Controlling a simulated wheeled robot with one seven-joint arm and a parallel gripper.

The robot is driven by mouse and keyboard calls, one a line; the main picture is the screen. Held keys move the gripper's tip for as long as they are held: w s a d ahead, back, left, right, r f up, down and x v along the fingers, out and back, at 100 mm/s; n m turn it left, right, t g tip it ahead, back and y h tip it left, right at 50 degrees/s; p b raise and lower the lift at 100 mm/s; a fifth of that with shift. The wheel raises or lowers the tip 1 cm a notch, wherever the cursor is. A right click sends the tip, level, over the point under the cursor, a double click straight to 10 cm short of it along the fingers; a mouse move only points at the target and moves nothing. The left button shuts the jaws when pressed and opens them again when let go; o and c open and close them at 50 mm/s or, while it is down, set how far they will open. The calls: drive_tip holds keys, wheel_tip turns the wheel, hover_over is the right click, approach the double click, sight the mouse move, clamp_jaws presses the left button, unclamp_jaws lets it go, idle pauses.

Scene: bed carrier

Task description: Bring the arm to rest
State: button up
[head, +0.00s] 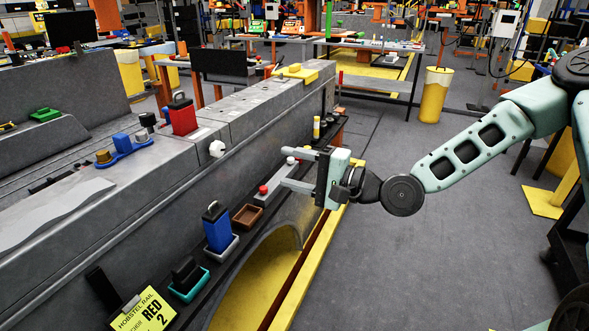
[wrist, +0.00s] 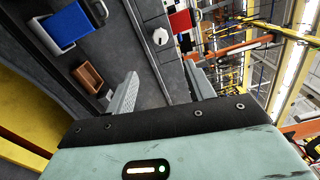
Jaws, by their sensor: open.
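My gripper (head: 300,169) is at the end of my outstretched arm in the head view, its fingers pointing left towards the side of the grey machine bed (head: 255,125). The two fingers are apart with nothing between them. In the wrist view my gripper (wrist: 165,95) also shows its fingers spread and empty. It hangs above the dark side shelf, near a grey tray with a red knob (head: 263,190). I cannot tell how far it is from the bed wall.
A blue block (head: 217,228), an empty brown tray (head: 247,217) and a black block in a teal tray (head: 188,279) line the shelf. A red block (head: 182,116) and a white knob (head: 217,148) are on the bed. Floor to the right is clear near a yellow bin (head: 434,96).

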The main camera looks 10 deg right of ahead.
drive_tip(key=s+a+f+n+g+h+p, duration=0.2)
drive_tip(key=s+a+f+n+g+h, duration=0.2)
drive_tip(key=s+f+n+g+h, duration=0.55)
drive_tip(key=s+d+r+n+h+p, duration=0.1)
drive_tip(key=s+d+r+n+h, duration=0.1)
drive_tip(key=s+r, duration=0.4)
drive_tip(key=s+d+r+n+g+h+p, duration=0.1)
drive_tip(key=s+d+r+n, duration=0.3)
drive_tip(key=s, duration=0.8)
wheel_tip(320, 180, up, 3)
drive_tip(key=shift+s+f+n+h, duration=0.15)
drive_tip(key=shift+s+n+h, duration=0.1)
drive_tip(key=shift+n+h, duration=0.3)
drive_tip(key=shift+g, duration=0.25)
